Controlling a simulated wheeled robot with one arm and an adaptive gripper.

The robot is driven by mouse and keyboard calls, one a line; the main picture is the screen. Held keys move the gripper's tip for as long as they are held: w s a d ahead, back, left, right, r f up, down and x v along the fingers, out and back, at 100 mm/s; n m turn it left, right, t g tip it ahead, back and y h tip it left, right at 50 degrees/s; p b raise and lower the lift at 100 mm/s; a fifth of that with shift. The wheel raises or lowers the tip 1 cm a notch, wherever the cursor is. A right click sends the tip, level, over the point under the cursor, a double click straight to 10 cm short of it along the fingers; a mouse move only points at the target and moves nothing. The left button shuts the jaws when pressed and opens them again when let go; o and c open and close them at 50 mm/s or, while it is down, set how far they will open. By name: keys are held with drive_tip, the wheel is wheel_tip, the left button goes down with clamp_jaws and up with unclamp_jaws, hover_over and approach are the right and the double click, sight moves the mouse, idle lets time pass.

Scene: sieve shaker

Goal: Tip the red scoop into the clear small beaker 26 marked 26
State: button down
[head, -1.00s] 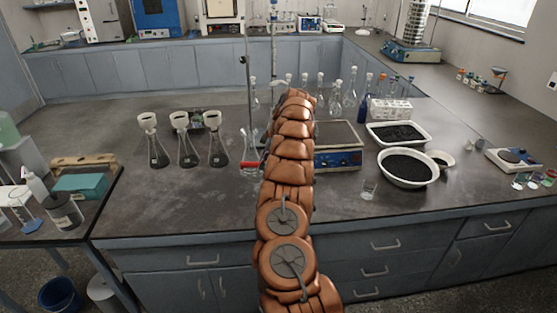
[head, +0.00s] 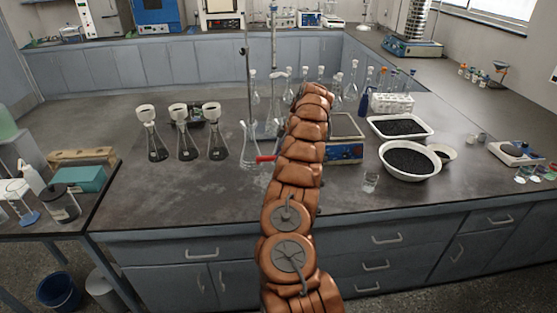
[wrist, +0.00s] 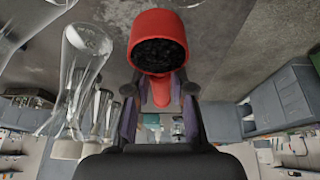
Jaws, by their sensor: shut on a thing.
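The red scoop (wrist: 158,24) is in my gripper (wrist: 160,92), with its bowl full of dark granules facing the wrist camera. The purple-grey fingers are shut on it from both sides. In the head view only a red part of the scoop (head: 265,158) shows left of my arm, and the gripper itself is hidden there. A small clear beaker (head: 371,182) stands on the bench near the front edge, right of my arm and apart from the scoop. I cannot read its number.
A round white basin (head: 408,177) and a white tray (head: 428,133) hold dark granules at the right. A balance (head: 345,153) stands behind the beaker. Glass flasks with funnels (head: 184,145) stand to the left, and tall glassware (wrist: 82,55) is close in the wrist view.

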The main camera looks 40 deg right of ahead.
drive_tip(key=shift+a+f+t+h+b, duration=0.1)
drive_tip(key=shift+f+t+h+b, duration=0.6)
drive_tip(key=shift+b, duration=3.3)
drive_tip(key=shift+f+b, duration=0.25)
drive_tip(key=shift+b, duration=0.05)
drive_tip(key=f+b, duration=0.1)
drive_tip(key=b, duration=0.2)
drive_tip(key=shift+n+t, duration=0.3)
drive_tip(key=shift+b, duration=0.75)
drive_tip(key=t+h+b, duration=0.1)
drive_tip(key=b, duration=0.2)
drive_tip(key=shift+s+a+r+t, duration=0.1)
drive_tip(key=shift+a+t, duration=0.05)
drive_tip(key=shift+t, duration=0.25)
drive_tip(key=shift+h, duration=0.4)
drive_tip(key=t+h+b, duration=0.1)
drive_tip(key=t+b, duration=0.1)
drive_tip(key=b, duration=0.1)
drive_tip(key=n+t+h+b, duration=0.1)
drive_tip(key=t+b, duration=0.1)
drive_tip(key=b, duration=0.1)
drive_tip(key=shift+s+a+n, duration=0.1)
drive_tip(key=shift+s+n, duration=0.1)
drive_tip(key=shift+n, duration=0.1)
drive_tip(key=shift+b, duration=0.9)
